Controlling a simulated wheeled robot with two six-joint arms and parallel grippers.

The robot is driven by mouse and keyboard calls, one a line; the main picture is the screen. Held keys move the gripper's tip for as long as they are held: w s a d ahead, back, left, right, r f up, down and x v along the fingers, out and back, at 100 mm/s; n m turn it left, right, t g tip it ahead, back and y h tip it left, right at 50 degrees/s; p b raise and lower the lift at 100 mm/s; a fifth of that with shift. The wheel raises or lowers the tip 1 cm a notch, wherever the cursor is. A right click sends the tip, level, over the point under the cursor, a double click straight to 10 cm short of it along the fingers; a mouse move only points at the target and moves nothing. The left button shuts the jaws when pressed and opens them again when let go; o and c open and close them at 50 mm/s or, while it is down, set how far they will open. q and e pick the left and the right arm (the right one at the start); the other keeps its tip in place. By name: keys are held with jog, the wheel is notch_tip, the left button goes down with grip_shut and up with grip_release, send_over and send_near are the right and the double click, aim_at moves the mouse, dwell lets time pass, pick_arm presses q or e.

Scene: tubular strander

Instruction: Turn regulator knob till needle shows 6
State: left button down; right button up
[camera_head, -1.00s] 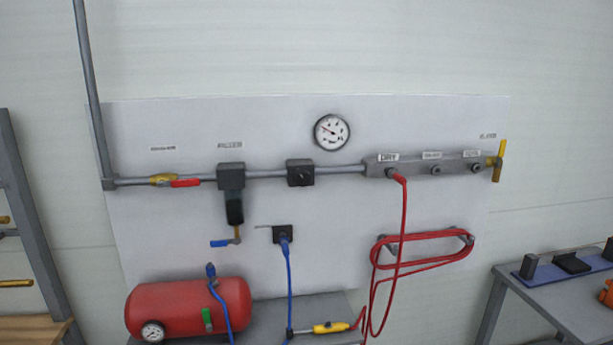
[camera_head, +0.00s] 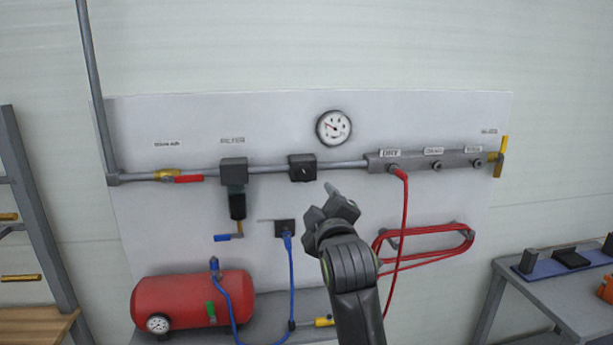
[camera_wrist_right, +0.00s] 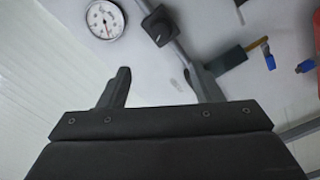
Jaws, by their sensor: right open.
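The regulator knob (camera_head: 302,168) is a black square block with a round dial on the grey pipe, left of the gauge. It also shows in the right wrist view (camera_wrist_right: 159,29), beyond the fingers. The round white gauge (camera_head: 333,127) sits above the pipe, its needle pointing to the upper left in the head view; the gauge also shows in the right wrist view (camera_wrist_right: 104,20). The numbers are too small to read. My right gripper (camera_head: 332,194) is below and right of the knob, apart from it. In the right wrist view its fingers (camera_wrist_right: 161,85) are open and empty.
The filter (camera_head: 233,172) hangs on the pipe left of the knob. A manifold (camera_head: 410,162) with a red hose (camera_head: 403,230) is to the right. A red tank (camera_head: 190,300) stands below. The white panel (camera_head: 270,125) around the gauge is clear.

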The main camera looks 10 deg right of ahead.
aim_at(306, 177)
jog(key=w+p, duration=0.1)
jog(key=w, duration=0.4)
jog(key=w+p, duration=0.2)
jog(key=w, duration=0.4)
jog(key=w+p, duration=0.2)
jog(key=w, duration=0.4)
jog(key=shift+w+d+f, duration=0.1)
jog(key=shift+d, duration=0.2)
jog(key=c, duration=1)
jog(key=shift+f+m+b, duration=0.2)
jog(key=shift+m+b, duration=1.25)
jog(key=shift+m, duration=0.45)
jog(key=m+b, duration=0.3)
jog(key=m, duration=0.3)
jog(key=shift+b, duration=0.3)
jog(key=m+b, duration=0.2)
jog(key=m, duration=0.4)
jog(key=shift+m+b, duration=0.3)
jog(key=shift+b, duration=0.05)
jog(key=m+b, duration=0.1)
jog(key=m, duration=0.4)
jog(key=shift+m+b, duration=0.4)
